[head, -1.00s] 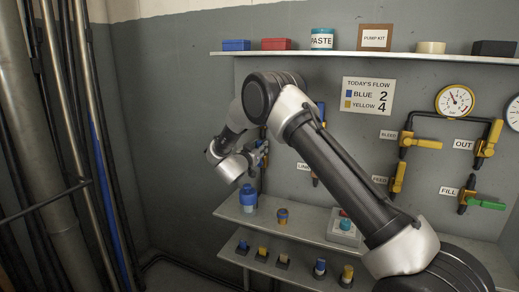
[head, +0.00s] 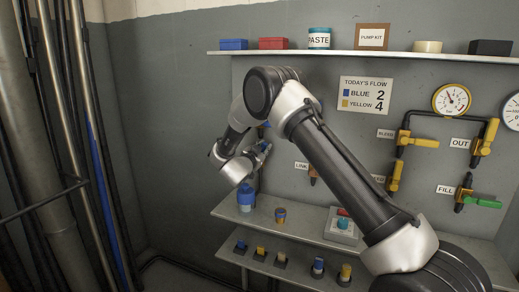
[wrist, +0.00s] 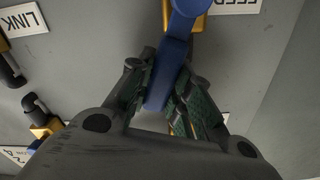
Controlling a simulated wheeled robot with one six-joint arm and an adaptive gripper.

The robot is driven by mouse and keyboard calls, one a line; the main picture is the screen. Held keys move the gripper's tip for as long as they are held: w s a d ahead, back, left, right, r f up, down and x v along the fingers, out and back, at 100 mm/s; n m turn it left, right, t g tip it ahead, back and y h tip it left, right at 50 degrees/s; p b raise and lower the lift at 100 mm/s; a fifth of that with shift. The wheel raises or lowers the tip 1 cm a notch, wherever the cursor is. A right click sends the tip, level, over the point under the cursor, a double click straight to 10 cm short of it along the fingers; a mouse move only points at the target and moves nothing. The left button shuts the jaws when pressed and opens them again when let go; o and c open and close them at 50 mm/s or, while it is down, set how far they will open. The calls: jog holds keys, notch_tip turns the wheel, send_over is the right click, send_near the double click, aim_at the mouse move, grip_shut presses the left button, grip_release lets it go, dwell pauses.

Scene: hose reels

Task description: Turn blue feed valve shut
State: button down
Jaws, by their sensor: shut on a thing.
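The blue feed valve's lever (wrist: 172,62) shows in the wrist view, running from its round blue hub at the top edge down and slightly left between my fingers. A yellow valve body (wrist: 198,20) shows behind the hub, beside an upside-down FEED label (wrist: 235,4). My gripper (wrist: 164,84) is shut on the lever, with a dark ribbed finger pad on each side. In the head view my gripper (head: 262,147) is in front of the wall panel, left of the LINK label; my arm hides much of the valve there.
Several valves, including a green-handled FILL valve (head: 484,201), are on the panel at right. A blue-capped bottle (head: 246,198) stands on the shelf below my gripper. A sign (head: 366,95) reads blue 2, yellow 4. Pipes (head: 60,150) stand at far left.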

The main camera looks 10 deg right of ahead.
jog(key=d+m, duration=0.1)
jog(key=m, duration=0.1)
jog(key=s+f+m, duration=0.1)
jog(key=shift+s+d+f+m, duration=0.15)
jog(key=shift+d+f+m, duration=0.05)
jog(key=shift+d+m, duration=0.2)
jog(key=m, duration=0.1)
jog(key=d+f+m, duration=0.1)
jog(key=shift+s+f+m, duration=0.2)
jog(key=shift+s+m, duration=0.1)
jog(key=shift+s, duration=0.1)
jog(key=f+m, duration=0.1)
jog(key=m, duration=0.2)
jog(key=d+f+m, duration=0.1)
jog(key=shift+s+f, duration=0.3)
jog(key=shift+s, duration=0.05)
jog(key=shift+f+m, duration=0.45)
jog(key=shift+m, duration=0.4)
jog(key=shift+f+m, duration=0.45)
jog(key=shift+m, duration=0.4)
jog(key=c, duration=1.3)
grip_release()
jog(key=v, duration=1.2)
